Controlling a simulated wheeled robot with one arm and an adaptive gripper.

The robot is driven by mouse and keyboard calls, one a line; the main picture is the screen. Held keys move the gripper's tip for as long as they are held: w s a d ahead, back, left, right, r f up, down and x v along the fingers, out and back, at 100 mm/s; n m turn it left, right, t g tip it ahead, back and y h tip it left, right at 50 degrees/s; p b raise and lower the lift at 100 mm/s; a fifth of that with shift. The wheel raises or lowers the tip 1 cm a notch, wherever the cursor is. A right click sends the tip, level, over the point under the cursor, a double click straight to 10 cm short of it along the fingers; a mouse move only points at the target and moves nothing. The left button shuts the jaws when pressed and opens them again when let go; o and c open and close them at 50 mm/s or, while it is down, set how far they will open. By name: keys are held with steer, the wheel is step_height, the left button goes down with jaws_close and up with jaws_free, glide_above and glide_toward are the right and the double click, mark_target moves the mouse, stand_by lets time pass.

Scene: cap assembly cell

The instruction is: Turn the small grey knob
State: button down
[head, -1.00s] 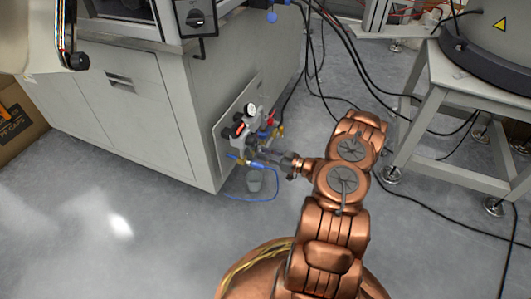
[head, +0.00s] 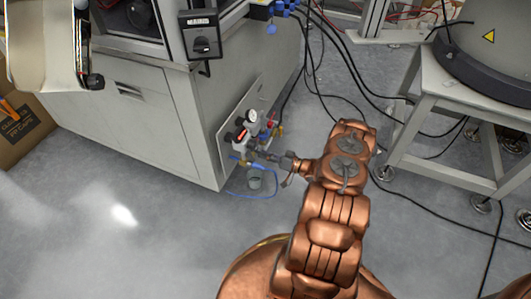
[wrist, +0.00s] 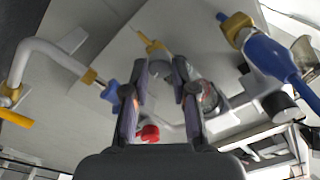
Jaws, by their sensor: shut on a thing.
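In the wrist view my gripper (wrist: 164,70) reaches to the light panel (wrist: 120,62), with its two dark fingers closed around a small grey knob (wrist: 172,66). The knob shows only partly between the fingertips. In the head view my gripper (head: 262,157) is at the lower part of the panel (head: 224,138) on the cabinet's side. The knob is hidden there by the gripper and the fittings.
Near the fingers are a round gauge (wrist: 210,98), a red knob (wrist: 150,133), a blue knob (wrist: 109,91) and a blue hose fitting (wrist: 272,55). A machine stand (head: 420,145) and cables are at right.

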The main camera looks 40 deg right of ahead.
steer(key=shift+d+m, duration=0.15)
steer(key=shift+m, duration=1.45)
steer(key=c, duration=0.9)
jaws_free()
steer(key=shift+c, duration=0.2)
steer(key=v, duration=1.2)
